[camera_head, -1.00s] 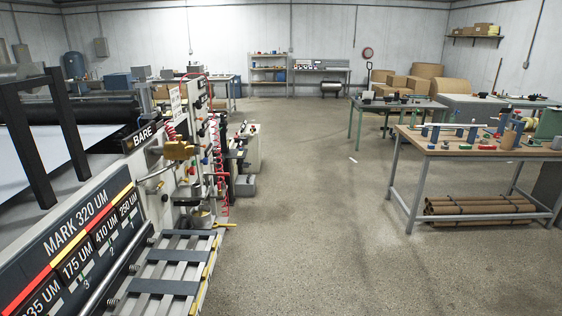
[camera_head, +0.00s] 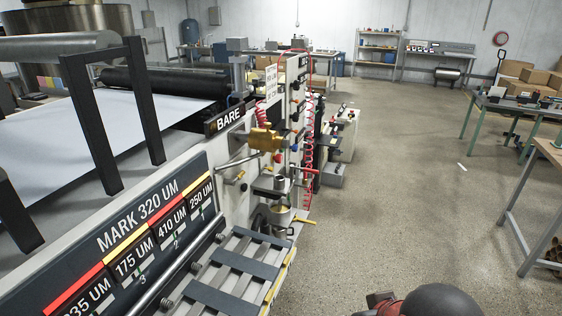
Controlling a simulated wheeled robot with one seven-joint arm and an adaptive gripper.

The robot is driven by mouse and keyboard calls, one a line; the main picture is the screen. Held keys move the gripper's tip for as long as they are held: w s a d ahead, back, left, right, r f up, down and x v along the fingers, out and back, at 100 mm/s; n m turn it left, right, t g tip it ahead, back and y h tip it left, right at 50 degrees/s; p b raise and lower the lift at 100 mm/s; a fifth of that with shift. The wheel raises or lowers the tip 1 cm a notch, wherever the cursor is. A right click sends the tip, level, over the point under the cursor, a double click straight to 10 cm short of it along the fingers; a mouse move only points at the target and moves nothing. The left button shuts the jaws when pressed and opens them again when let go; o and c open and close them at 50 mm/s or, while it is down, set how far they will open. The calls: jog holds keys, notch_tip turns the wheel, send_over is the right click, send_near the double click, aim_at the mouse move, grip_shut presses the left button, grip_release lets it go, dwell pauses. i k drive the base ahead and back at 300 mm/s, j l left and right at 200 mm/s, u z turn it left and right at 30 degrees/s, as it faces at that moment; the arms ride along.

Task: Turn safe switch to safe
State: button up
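The coating machine (camera_head: 90,200) fills the left side of the head view, with a MARK 320 UM scale panel (camera_head: 140,228) along its side. A narrow upright control panel (camera_head: 297,100) with small coloured knobs and red coiled hoses stands at its near right end. I cannot tell which of these small controls is the safe switch, or how it is set. A brass fitting (camera_head: 264,140) sits beside the BARE label (camera_head: 228,119). A dark rounded part of my arm shows at the bottom edge. My gripper is not in view.
A slatted grey step or rack (camera_head: 232,268) juts out at the machine's front. Open concrete floor (camera_head: 410,210) lies to its right. A worktable (camera_head: 520,215) stands at the right edge, and shelves (camera_head: 378,52) stand at the back wall.

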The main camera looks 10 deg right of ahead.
aim_at(277, 159)
jog(key=i+l+u, duration=0.15)
jog(key=u, duration=0.8)
jog(key=i+l+u, duration=0.3)
jog(key=l, duration=0.4)
jog(key=l+u, duration=0.35)
jog(key=l, duration=0.4)
jog(key=i+l+u, duration=0.1)
jog(key=l+u, duration=0.2)
jog(key=l, duration=2.4)
